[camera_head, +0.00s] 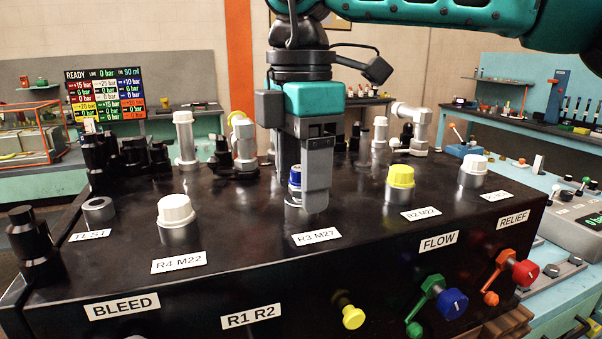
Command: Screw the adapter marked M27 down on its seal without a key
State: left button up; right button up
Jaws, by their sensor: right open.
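The label R3 M27 (317,237) is on the black manifold block (262,235). Behind it stands a fitting with a blue top (295,174), mostly hidden by my right gripper. My right gripper (298,188) points down over this fitting, with one finger in front and the other behind to the left. It is open; whether the fingers touch the fitting I cannot tell. The fitting's seal and thread are hidden. My left gripper is not in view.
A white-capped fitting (176,215) stands at R4 M22 to the left, a yellow-capped one (400,182) at R2 M22 to the right. Another white-capped fitting (473,171) is farther right. Taller fittings stand behind. Coloured knobs, including blue (452,303), are on the front face.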

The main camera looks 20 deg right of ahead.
jog(key=shift+c, duration=0.4)
jog(key=c, duration=0.9)
jog(key=o, duration=1)
jog(key=shift+r, duration=0.1)
